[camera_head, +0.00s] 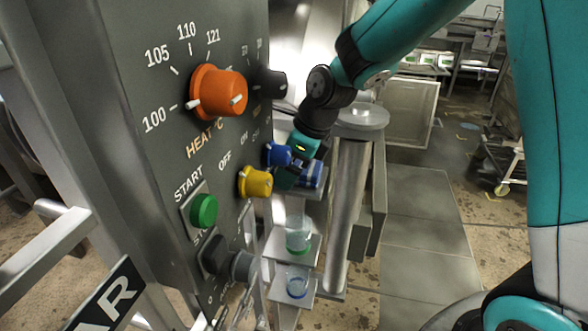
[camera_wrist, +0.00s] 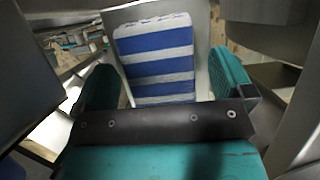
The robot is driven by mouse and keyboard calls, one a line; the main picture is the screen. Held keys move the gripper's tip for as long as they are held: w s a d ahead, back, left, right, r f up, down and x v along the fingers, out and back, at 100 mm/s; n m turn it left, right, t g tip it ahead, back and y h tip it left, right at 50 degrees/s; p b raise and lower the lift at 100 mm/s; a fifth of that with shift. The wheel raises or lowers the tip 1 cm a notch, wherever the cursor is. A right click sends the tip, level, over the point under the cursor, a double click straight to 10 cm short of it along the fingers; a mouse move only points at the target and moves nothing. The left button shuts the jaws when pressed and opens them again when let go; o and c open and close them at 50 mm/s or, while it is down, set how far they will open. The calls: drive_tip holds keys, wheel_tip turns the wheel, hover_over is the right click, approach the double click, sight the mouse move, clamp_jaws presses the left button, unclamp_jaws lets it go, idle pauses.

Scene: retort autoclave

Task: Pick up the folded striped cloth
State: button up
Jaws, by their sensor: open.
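The folded striped cloth (camera_wrist: 157,66), with blue and white bands, fills the middle of the wrist view. My gripper (camera_wrist: 168,88) is open, with one teal finger on each side of the cloth. I see gaps between the cloth and the fingers, and the cloth's near end is hidden behind the dark gripper bar. In the head view a small part of the cloth (camera_head: 312,174) shows beside my gripper (camera_head: 297,178), just right of the control panel. The rest of it there is hidden by the gripper.
A grey control panel (camera_head: 130,115) stands close at the left, with an orange heat knob (camera_head: 218,91), a yellow knob (camera_head: 256,182) and a green start button (camera_head: 204,210) sticking out. Below the gripper, a clear cup (camera_head: 298,234) stands on a small shelf. A steel post (camera_head: 347,215) rises to the right.

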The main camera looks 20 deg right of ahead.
drive_tip(key=c, duration=1)
drive_tip(key=shift+d+r+b, duration=0.15)
drive_tip(key=shift+r+b, duration=0.1)
drive_tip(key=shift+b, duration=0.35)
wheel_tip(320, 180, up, 6)
drive_tip(key=shift+f+b, duration=0.1)
drive_tip(key=shift+b, duration=0.6)
drive_tip(key=s+d+b, duration=0.4)
drive_tip(key=s+d, duration=0.7)
drive_tip(key=d, duration=0.5)
drive_tip(key=shift+s+r, duration=0.35)
drive_tip(key=shift+s, duration=0.05)
